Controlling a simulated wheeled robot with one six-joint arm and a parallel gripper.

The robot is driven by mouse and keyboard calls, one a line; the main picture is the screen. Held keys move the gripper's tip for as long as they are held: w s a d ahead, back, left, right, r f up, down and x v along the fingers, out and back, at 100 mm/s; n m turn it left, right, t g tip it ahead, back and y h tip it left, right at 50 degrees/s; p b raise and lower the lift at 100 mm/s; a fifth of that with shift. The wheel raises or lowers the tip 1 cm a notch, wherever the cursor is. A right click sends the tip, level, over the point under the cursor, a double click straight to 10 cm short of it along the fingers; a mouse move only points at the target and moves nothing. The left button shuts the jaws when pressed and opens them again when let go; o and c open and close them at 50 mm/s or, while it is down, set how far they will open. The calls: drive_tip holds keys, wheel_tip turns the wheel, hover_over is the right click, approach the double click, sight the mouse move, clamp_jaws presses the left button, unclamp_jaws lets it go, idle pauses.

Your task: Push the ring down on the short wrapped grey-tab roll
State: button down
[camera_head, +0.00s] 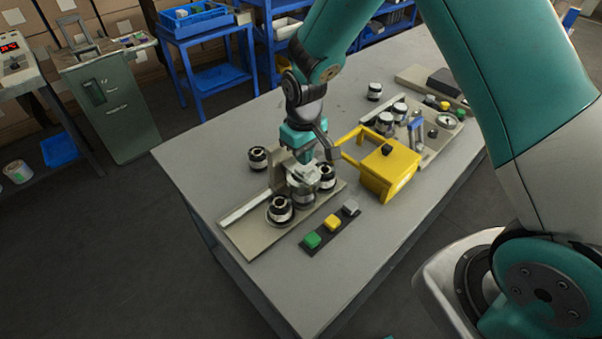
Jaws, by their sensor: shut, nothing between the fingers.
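My gripper (303,178) is shut and empty, pointing down over the beige fixture plate (240,232) on the table. A dark roll with a pale band (304,199) stands right below the fingers, partly hidden by them; I cannot tell whether they touch it. Another such roll (280,210) stands in front-left of it, and a third (327,178) stands close to the right of the gripper. Each has a dark ring-like top. Tab colours and wrapping on these rolls are too small to tell, so I cannot say which is the short grey-tab one.
A further roll (257,158) stands behind the plate's left side. A dark strip with green, yellow and grey blocks (331,226) lies in front. A yellow box with a handle (393,174) stands close right. More rolls (386,122) stand farther right. The table's front is clear.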

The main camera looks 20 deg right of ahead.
sight(303, 168)
drive_tip(key=shift+f, duration=0.2)
drive_tip(key=shift+f+b, duration=1.7)
drive_tip(key=shift+f, duration=0.7)
drive_tip(key=shift+r, duration=0.1)
wheel_tip(303, 168, up, 8)
drive_tip(key=p, duration=0.6)
drive_tip(key=shift+r, duration=0.1)
drive_tip(key=shift+r+p, duration=0.15)
drive_tip(key=shift+p, duration=0.15)
